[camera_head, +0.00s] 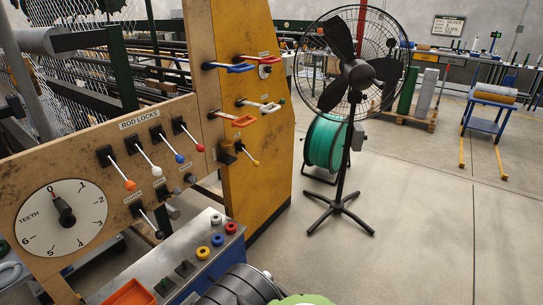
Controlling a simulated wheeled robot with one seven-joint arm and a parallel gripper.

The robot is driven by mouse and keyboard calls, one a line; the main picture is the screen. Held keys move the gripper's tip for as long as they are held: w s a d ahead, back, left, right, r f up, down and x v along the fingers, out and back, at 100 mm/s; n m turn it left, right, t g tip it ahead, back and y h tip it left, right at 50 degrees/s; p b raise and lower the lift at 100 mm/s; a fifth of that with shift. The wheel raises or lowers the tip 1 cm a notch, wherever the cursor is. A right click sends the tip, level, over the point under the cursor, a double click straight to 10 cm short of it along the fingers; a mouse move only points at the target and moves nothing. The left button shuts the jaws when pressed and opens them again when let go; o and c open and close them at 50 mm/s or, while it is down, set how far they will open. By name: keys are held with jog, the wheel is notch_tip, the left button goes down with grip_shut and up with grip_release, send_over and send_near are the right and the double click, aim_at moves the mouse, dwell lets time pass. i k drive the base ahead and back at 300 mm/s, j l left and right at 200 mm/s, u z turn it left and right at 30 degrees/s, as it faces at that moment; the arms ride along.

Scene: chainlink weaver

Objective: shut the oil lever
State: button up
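Several levers stick out of the worn wooden panel (150,190) and the yellow-brown post (250,130) on the left. Their small labels are too small to read, so I cannot tell which one is the oil lever. Under the sign "ROD LOCKS" is a row of levers with orange (130,185), white (157,171), blue (180,158) and red (199,147) knobs. A lever with a yellow knob (255,163) sits lower on the post. A black lever (149,221) is below the row. Blue, white and red flat handles (240,68) are higher up.
A dial marked "TEETH" (61,217) is left of the levers. A control box (195,255) with coloured buttons stands below them. A black pedestal fan (345,140) and a green reel (325,143) stand right of the post. The floor (425,240) at right is clear.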

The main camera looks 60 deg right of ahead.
aim_at(256, 164)
jog(key=z, duration=1.55)
jog(key=i+l+u, duration=0.85)
jog(key=i+l, duration=0.15)
jog(key=i+l+u, duration=0.45)
jog(key=l, duration=0.3)
